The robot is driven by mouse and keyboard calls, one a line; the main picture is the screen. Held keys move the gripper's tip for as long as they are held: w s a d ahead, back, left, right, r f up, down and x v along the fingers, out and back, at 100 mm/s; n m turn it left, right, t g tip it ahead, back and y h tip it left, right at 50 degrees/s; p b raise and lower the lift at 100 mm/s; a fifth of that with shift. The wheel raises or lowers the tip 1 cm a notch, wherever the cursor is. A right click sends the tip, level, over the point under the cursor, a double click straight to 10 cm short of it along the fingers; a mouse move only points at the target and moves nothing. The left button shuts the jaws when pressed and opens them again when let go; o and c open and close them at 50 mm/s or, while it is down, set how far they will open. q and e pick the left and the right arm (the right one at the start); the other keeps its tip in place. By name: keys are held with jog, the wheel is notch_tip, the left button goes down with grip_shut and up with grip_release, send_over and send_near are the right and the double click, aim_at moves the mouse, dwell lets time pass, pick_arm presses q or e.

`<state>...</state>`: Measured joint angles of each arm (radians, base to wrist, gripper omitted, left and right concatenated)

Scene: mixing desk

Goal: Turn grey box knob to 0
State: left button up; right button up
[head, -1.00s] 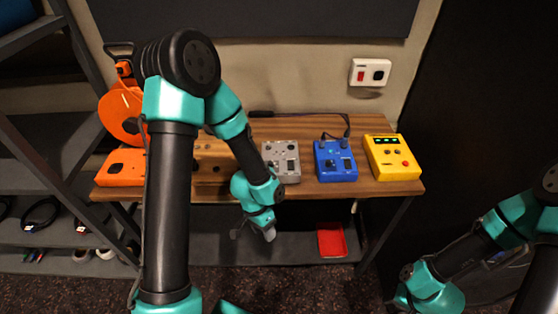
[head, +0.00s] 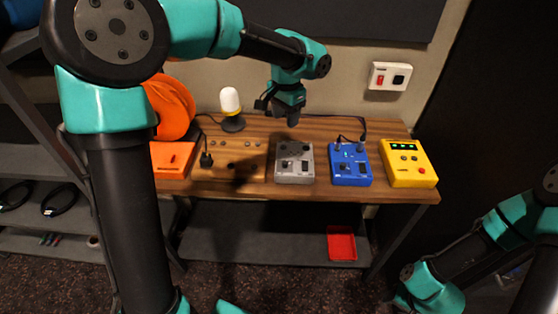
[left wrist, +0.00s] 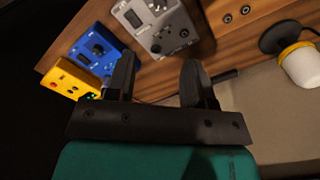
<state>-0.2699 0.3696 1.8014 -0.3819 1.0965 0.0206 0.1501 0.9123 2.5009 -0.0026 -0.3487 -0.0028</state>
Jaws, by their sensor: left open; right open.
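The grey box (head: 294,163) sits on the wooden desk between the wooden panel and the blue box. Its top carries several dark knobs and fittings; a dark knob shows in the left wrist view (left wrist: 155,48). I cannot read a dial setting. My left gripper (head: 292,117) hangs above the desk behind the grey box, pointing down. In the left wrist view its two fingers (left wrist: 159,72) are apart with nothing between them, and the grey box lies beyond the fingertips. My right arm is low at the right; its fingers do not show.
The blue box (head: 349,163) and yellow box (head: 407,162) stand right of the grey box. The wooden panel (head: 230,156), a white-topped lamp (head: 231,104) and an orange box (head: 172,159) are left. A red tray (head: 341,244) lies on the lower shelf.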

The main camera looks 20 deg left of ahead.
aim_at(285, 162)
pick_arm(q)
jog(key=shift+f, duration=0.2)
notch_tip(285, 162, down, 17)
jog(key=shift+f, duration=0.15)
dwell(0.7)
jog(key=shift+c, duration=0.2)
grip_shut()
jog(key=shift+n, duration=0.4)
jog(key=n, duration=0.4)
jog(key=shift+n, duration=2.1)
